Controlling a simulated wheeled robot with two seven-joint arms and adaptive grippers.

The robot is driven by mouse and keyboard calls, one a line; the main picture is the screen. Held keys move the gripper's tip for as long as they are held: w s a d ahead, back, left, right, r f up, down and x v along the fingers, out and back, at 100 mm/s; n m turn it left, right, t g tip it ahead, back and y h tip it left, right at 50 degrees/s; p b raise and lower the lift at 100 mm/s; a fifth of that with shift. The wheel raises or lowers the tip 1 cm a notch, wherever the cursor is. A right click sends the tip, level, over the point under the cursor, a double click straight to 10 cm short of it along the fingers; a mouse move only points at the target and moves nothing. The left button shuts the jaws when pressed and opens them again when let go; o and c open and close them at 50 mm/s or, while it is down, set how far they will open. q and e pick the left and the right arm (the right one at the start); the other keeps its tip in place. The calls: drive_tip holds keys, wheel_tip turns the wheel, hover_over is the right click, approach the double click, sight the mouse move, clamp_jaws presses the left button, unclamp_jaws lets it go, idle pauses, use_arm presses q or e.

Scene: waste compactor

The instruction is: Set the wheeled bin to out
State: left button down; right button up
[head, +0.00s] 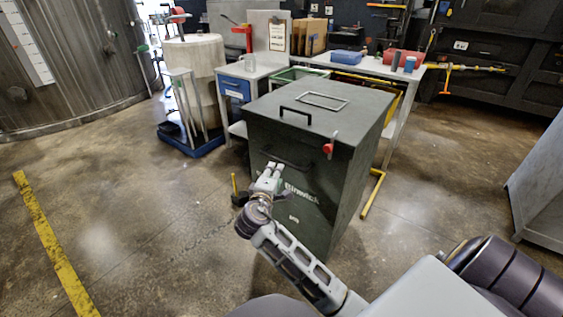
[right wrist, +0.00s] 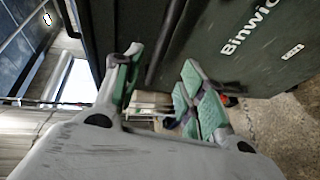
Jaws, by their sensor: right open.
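The wheeled bin (head: 345,190) is a dark green box with a flat lid, standing on the floor in front of me. Its lid has a black handle (head: 294,114) and a red latch (head: 328,148) at the front edge. A dark bar handle (head: 290,162) crosses its front face. My right gripper (head: 270,170) is at the front face, just below the left part of that bar. In the right wrist view my right gripper (right wrist: 160,85) has its fingers apart, with the dark bar (right wrist: 168,42) beyond the fingertips; contact cannot be told. My left gripper is not in view.
A workbench (head: 384,72) with a blue box (head: 346,57) stands behind the bin, with yellow rails beside it. A blue-based pallet (head: 205,147) with a drum is at the left. The floor at the left, near the yellow line (head: 52,245), is clear.

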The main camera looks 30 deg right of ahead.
sight(281, 162)
drive_tip(key=b+x, duration=0.1)
drive_tip(key=x, duration=0.9)
drive_tip(key=shift+a+f, duration=0.1)
drive_tip(key=shift+w+d+f+b, duration=0.1)
drive_tip(key=shift+w+d+b, duration=0.25)
drive_tip(key=shift+w+d, duration=0.15)
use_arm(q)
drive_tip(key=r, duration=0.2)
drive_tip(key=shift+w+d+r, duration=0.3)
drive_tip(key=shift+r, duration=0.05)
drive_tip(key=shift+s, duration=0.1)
use_arm(e)
drive_tip(key=shift+c, duration=0.3)
clamp_jaws()
